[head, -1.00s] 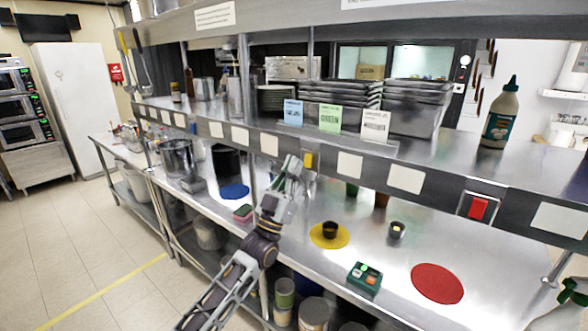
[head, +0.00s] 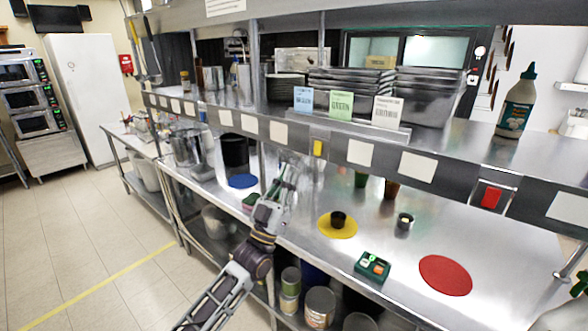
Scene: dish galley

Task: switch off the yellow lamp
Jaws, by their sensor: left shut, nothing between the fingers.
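A yellow rocker (head: 318,147) is set in the front edge of the raised shelf. I cannot tell whether it is lit or which way it is tipped. My left gripper (head: 289,168) is shut and empty, below and left of the yellow rocker and apart from it in the picture. Its narrow fingers point up and away over the counter.
A red rocker (head: 491,197) is on the same shelf edge, further right. On the counter (head: 325,262) are a yellow mat (head: 337,232) with a dark cup, a red mat (head: 445,275) and a green box (head: 372,267). Trays (head: 350,80) stand on the shelf above.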

